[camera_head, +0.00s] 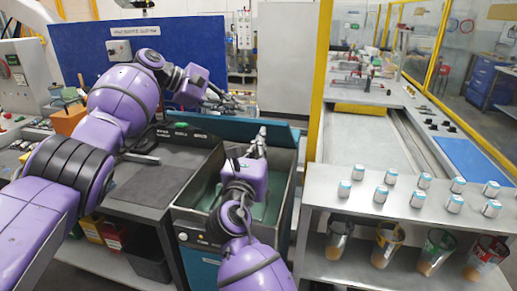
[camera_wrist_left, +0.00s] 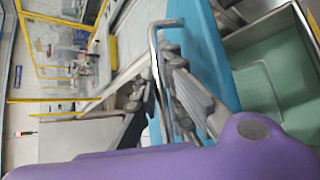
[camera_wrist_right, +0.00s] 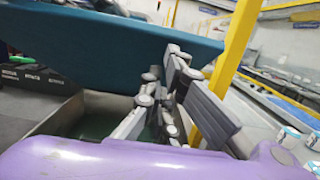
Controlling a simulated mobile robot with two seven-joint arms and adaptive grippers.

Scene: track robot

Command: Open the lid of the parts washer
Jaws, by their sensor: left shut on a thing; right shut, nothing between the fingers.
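The parts washer (camera_head: 182,222) is a dark grey box whose open basin shows a greenish floor. The basin also shows in the left wrist view (camera_wrist_left: 265,60) and the right wrist view (camera_wrist_right: 50,122). Its teal lid (camera_head: 222,127) stands raised along the basin's back; it also shows in both wrist views (camera_wrist_left: 207,50) (camera_wrist_right: 100,45). My left gripper (camera_head: 235,106) is shut on the lid's bent metal handle (camera_wrist_left: 153,45), at the lid's upper edge. My right gripper (camera_head: 261,137) is shut and empty, pointing up over the basin near the lid's inner side; contact is unclear.
A dark worktop (camera_head: 160,175) adjoins the washer on the left. A metal shelf (camera_head: 330,196) with several small blue-topped parts and cups stands at the right. A yellow post (camera_head: 319,80) rises behind it. A blue panel (camera_head: 80,50) stands behind my left arm.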

